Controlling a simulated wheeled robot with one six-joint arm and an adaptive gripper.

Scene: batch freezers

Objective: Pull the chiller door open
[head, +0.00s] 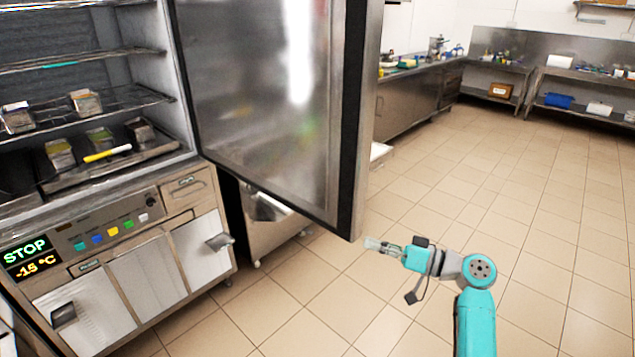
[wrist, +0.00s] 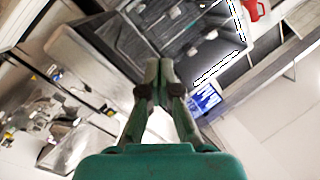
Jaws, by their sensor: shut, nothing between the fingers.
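The chiller door (head: 270,90) is a tall steel panel with a dark gasket edge. It stands swung wide open to the right of the chiller cabinet (head: 185,100), whose shelves are exposed. My gripper (head: 368,243) is just beyond the lower outer corner of the door, close to its edge. I cannot tell in the head view whether it touches the door. In the wrist view my gripper (wrist: 159,62) has its two fingers together with nothing between them. The door's handle is not visible to me.
Inside the chiller, metal tins (head: 88,102) and a tray (head: 110,165) sit on the shelves. A control panel (head: 110,225) reads STOP and -15 °C. Steel counters (head: 415,100) line the back. The tiled floor (head: 480,190) to the right is clear.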

